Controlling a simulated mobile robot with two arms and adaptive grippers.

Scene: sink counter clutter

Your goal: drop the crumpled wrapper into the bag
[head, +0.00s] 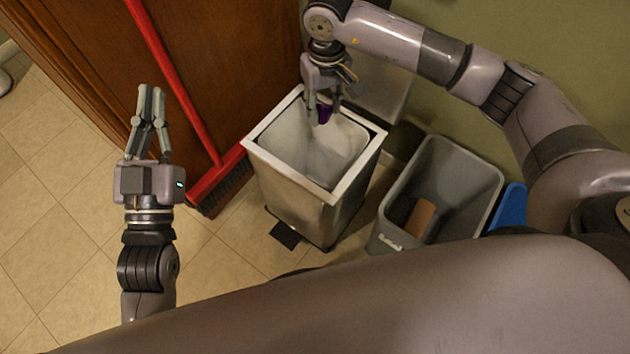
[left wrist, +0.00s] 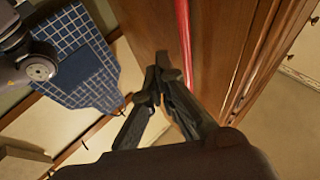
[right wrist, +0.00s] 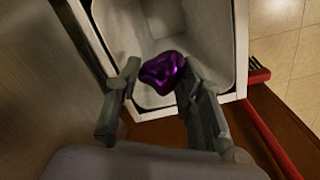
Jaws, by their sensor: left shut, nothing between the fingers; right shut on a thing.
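The crumpled wrapper (right wrist: 162,72) is shiny purple. It also shows in the head view (head: 324,114). My right gripper (head: 322,108) is shut on it and holds it over the back part of the open metal bin. The bag (head: 305,150) is a pale liner inside the bin. It also shows in the right wrist view (right wrist: 205,40). My left gripper (head: 152,90) is shut and empty, over the floor to the left of the bin.
The metal bin (head: 300,215) has a white square rim and a pedal. A grey bin (head: 465,185) with a brown piece inside stands to its right, beside a blue object (head: 508,205). A red broom (head: 175,85) leans against the wooden cabinet (head: 225,60). Tiled floor is clear at left.

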